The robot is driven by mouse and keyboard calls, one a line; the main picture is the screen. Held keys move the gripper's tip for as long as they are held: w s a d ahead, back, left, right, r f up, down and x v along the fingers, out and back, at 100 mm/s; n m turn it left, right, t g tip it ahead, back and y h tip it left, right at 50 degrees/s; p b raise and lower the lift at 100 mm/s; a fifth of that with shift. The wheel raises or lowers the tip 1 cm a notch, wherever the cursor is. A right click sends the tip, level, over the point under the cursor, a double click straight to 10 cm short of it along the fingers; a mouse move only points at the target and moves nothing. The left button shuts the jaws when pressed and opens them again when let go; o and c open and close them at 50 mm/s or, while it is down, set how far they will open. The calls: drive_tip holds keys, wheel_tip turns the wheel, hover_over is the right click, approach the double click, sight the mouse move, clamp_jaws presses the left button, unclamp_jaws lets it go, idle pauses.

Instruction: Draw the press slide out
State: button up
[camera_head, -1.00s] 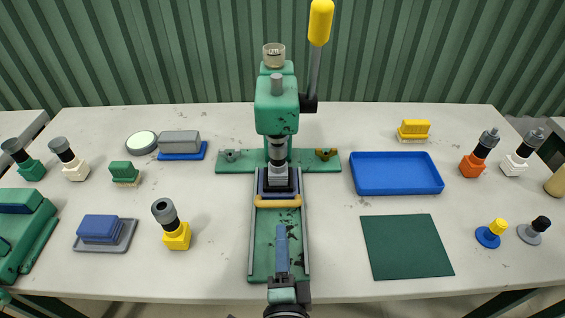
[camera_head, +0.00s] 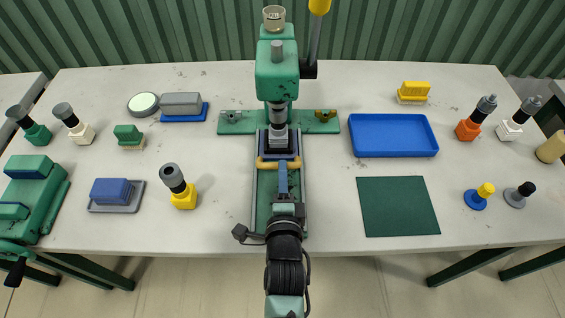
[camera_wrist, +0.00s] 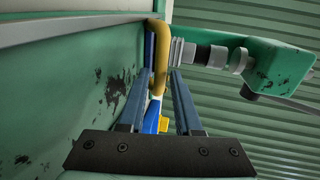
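The green press (camera_head: 277,78) stands at the back middle of the table. Its dark slide (camera_head: 262,145) sits under the ram, with a grey piece (camera_head: 279,138) on it. A yellow bar handle (camera_head: 266,164) crosses the slide's front; it also shows upright in the wrist view (camera_wrist: 160,50). My gripper (camera_head: 283,168) points along the green rail bed toward the press. In the wrist view my gripper (camera_wrist: 161,75) is open, and the handle appears between its two blue-grey fingertips. Whether either finger touches the handle I cannot tell.
A yellow-based stamp (camera_head: 182,199) stands left of the rail bed (camera_head: 262,212). A blue tray (camera_head: 393,153) and a dark green mat (camera_head: 398,222) lie to the right. The press lever (camera_head: 310,45) rises at the back.

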sight(279, 149)
drive_tip(key=shift+x, duration=1.85)
clamp_jaws()
